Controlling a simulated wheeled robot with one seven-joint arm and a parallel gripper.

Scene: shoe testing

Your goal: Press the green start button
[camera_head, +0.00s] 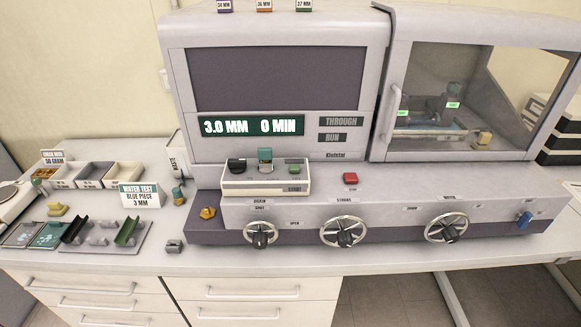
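A small green button (295,169) sits on top of the pale control box (250,187) at the front of the grey machine, above a label that appears to read START. On the same box, left of the green button, are a teal-topped upright part (265,158) and a dark rounded part (237,165). The display (252,126) reads 3.0 MM and 0 MIN. My gripper is not in view.
Three handwheels (343,230) stick out from the machine's front. A glazed chamber (470,100) with a handle is at the right. The bench's front strip is mostly clear.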

